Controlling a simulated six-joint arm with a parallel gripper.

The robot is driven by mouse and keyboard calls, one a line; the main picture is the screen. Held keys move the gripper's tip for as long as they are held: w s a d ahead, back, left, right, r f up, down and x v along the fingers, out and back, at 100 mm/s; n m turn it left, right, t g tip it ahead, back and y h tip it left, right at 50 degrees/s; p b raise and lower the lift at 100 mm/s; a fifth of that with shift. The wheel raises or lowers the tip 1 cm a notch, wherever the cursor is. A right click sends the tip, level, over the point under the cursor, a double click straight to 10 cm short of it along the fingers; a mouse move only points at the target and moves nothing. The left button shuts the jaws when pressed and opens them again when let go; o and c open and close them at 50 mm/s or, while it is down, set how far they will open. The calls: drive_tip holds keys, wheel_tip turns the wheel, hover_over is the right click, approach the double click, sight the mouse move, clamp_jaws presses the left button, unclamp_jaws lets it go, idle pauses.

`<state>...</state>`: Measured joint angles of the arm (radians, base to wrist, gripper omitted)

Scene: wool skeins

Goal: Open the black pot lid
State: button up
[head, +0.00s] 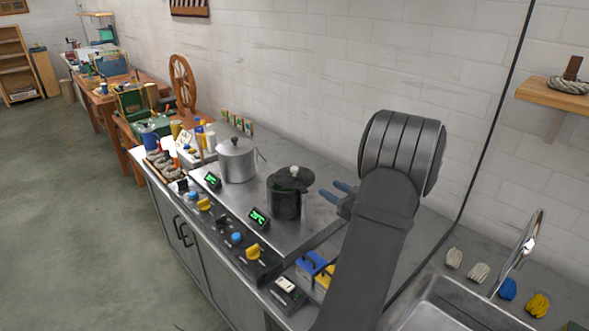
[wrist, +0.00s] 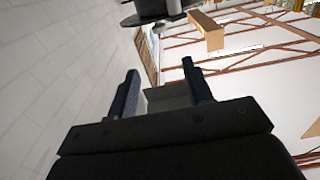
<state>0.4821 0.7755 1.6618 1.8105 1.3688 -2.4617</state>
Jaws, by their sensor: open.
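The black pot (head: 285,204) stands upright on the steel counter in the head view. Its black lid (head: 279,180) lies on top and carries a pale round knob (head: 295,170). A dark part juts out at the lid's right; I cannot tell whether it is the lid's rim or a handle. My gripper (head: 328,188) is just right of the pot, with its blue fingers open, apart and pointing toward it. In the wrist view my gripper (wrist: 160,66) shows nothing held between its fingers. A dark shape at the top edge there may be part of the pot.
A silver pot (head: 237,161) stands behind and left of the black pot. Small displays and yellow and blue knobs line the counter's front. A sink (head: 440,305) and wool skeins (head: 479,272) are at right.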

sight(297, 170)
drive_tip(key=x, duration=1.7)
drive_tip(key=shift+w+f, duration=0.1)
drive_tip(key=shift+w, duration=0.05)
clamp_jaws()
